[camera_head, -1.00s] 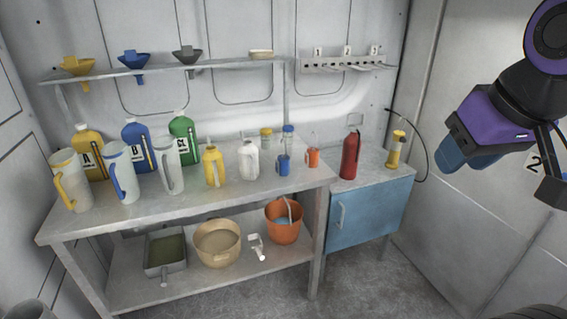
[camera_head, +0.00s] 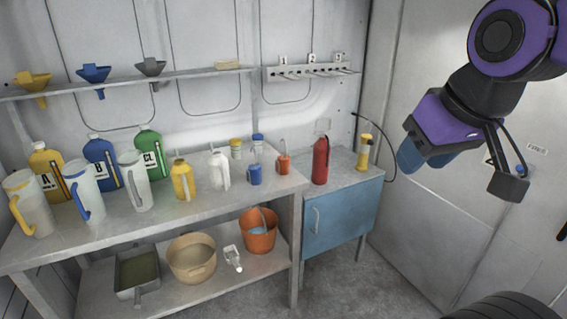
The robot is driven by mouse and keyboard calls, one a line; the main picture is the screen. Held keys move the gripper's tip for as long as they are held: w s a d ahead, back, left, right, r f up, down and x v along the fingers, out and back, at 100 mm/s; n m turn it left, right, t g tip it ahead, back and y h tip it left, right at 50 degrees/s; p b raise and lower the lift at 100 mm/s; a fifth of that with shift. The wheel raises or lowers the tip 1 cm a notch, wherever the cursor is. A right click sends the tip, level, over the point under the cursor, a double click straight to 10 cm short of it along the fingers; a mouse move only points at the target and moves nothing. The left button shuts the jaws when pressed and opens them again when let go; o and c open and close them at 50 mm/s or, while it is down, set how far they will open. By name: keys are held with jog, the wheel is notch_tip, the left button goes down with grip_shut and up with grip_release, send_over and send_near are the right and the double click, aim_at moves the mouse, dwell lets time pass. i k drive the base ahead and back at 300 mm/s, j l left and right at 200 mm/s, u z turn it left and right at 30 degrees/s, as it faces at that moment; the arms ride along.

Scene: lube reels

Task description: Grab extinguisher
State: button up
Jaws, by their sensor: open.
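The red extinguisher (camera_head: 320,161) stands upright on top of the blue cabinet (camera_head: 340,212), near its left edge, in the head view. My gripper (camera_head: 458,180) is in the air to the right of the cabinet, in front of the pale wall. It is apart from the extinguisher and holds nothing that I can see. Its fingers are seen from the side, with one blue finger at the left and a dark part at the right.
A yellow lamp-like object (camera_head: 364,152) stands right of the extinguisher, near a black cable. The long workbench (camera_head: 140,221) at left holds jugs, bottles and small cans. An orange bucket (camera_head: 258,238) and a beige basin (camera_head: 192,262) are on its lower shelf. The floor before the cabinet is clear.

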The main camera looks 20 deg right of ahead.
aim_at(321, 148)
jog(key=i+l+u, duration=0.15)
jog(key=i+l, duration=0.4)
jog(key=i, duration=0.25)
jog(key=i+l+u, duration=0.1)
jog(key=i+l, duration=0.55)
jog(key=i+j, duration=0.05)
jog(key=i, duration=0.05)
